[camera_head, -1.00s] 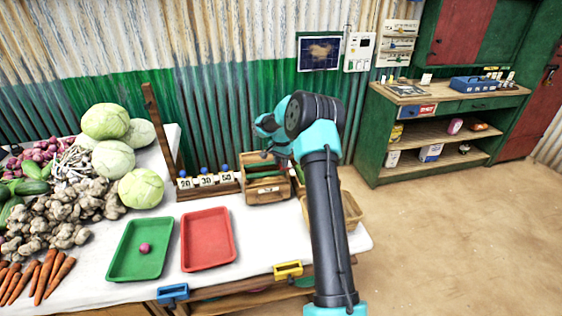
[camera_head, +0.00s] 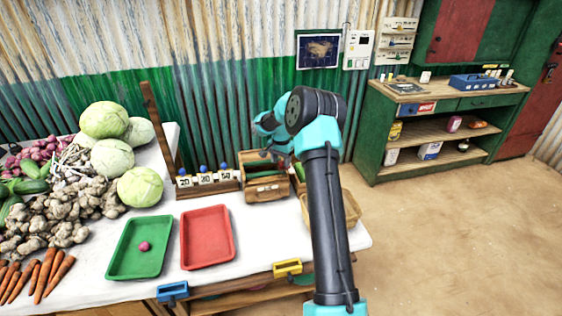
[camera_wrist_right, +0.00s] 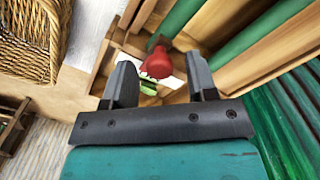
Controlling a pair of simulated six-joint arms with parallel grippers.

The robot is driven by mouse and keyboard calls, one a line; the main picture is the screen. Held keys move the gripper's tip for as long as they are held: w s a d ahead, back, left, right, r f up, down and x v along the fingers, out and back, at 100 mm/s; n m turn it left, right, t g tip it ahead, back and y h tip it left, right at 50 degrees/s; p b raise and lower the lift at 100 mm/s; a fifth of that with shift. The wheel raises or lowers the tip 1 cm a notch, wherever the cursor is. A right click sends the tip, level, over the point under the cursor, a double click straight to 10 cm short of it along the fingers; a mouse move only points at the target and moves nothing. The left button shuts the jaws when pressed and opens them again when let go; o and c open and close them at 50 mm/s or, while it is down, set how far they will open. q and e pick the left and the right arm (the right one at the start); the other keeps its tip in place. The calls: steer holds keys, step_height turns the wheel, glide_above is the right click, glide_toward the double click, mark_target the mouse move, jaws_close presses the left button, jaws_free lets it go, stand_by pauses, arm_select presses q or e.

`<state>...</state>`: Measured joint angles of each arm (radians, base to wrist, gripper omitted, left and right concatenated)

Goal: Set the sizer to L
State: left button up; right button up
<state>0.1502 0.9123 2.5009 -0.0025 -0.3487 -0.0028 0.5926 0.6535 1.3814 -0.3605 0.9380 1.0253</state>
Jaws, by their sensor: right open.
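The sizer looks to be the wooden box with green bars (camera_head: 266,190) at the back of the white table. In the right wrist view its green rollers (camera_wrist_right: 185,15) and wooden sides are close. A red knob (camera_wrist_right: 157,64) stands there beside a small white label with a green mark (camera_wrist_right: 150,83). The setting letters cannot be read. My right gripper (camera_wrist_right: 160,68) is open, with one finger on each side of the red knob and visible gaps to it. In the head view my right gripper (camera_head: 272,150) is above the box, its tips partly hidden. My left gripper is out of view.
A wicker basket (camera_wrist_right: 32,40) is beside the sizer. A green tray (camera_head: 140,262) with a small pink-red ball and an empty red tray (camera_head: 208,252) lie in front. Number blocks (camera_head: 205,180) with blue knobs stand left of the box. Vegetables fill the table's left.

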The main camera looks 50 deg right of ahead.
step_height(320, 180, up, 17)
steer(key=shift+r, duration=0.15)
stand_by(0.4)
steer(key=shift+a, duration=0.1)
